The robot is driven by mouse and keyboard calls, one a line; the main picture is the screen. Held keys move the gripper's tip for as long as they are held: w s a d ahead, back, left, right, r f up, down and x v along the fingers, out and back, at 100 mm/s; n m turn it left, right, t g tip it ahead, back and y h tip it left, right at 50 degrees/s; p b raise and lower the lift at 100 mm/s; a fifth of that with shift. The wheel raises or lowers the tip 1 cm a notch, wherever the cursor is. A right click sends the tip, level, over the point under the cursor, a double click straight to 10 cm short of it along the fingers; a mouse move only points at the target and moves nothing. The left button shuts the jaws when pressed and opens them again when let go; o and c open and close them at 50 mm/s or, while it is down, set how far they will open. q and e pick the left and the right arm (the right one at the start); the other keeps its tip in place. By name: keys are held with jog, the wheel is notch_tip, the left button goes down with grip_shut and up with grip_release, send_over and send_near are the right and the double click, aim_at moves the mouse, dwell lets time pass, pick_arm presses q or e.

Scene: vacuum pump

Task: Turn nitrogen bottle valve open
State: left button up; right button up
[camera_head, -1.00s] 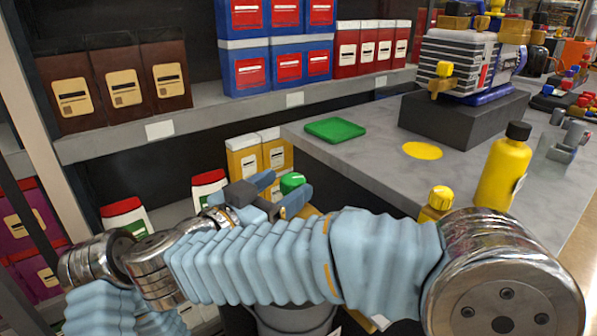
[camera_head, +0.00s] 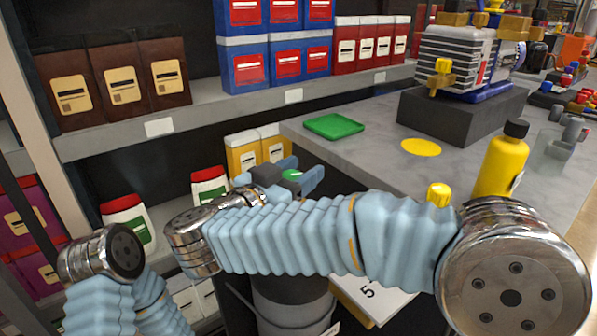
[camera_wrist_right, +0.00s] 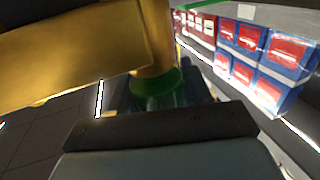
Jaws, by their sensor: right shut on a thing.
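A round green valve knob (camera_head: 291,175) shows between the fingers of my right gripper (camera_head: 292,176) in the head view. The gripper is shut on it, beside the low shelf and left of the table. In the right wrist view the green knob (camera_wrist_right: 158,88) sits beyond the dark gripper plate, below a gold-yellow part (camera_wrist_right: 150,48). The bottle body under the knob is mostly hidden by my right arm, so I cannot tell how far the valve is turned. My left gripper is not in view.
The grey table (camera_head: 370,165) holds a green tray (camera_head: 334,126), a pump (camera_head: 465,60) on a dark block and a yellow bottle (camera_head: 503,160). Shelves with boxes (camera_head: 270,65) stand close behind the gripper. A grey bucket-like container (camera_head: 290,300) stands below my right arm.

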jog(key=n+t+y, duration=0.1)
jog(key=n+y, duration=0.1)
jog(key=shift+r+t+y, duration=0.15)
jog(key=shift+t+y, duration=0.25)
jog(key=shift+w+a+n+t+y+p, duration=0.1)
jog(key=shift+a+n+t+y+p, duration=0.2)
jog(key=shift+n+y, duration=0.55)
jog(key=shift+w+a+n+t+y+p, duration=0.1)
jog(key=shift+n+t+y, duration=0.4)
jog(key=shift+y, duration=0.55)
jog(key=o, duration=1)
jog(key=shift+c, duration=0.2)
jog(key=shift+s, duration=0.1)
jog(key=b+v, duration=0.1)
jog(key=v, duration=1.2)
jog(key=shift+s, duration=0.35)
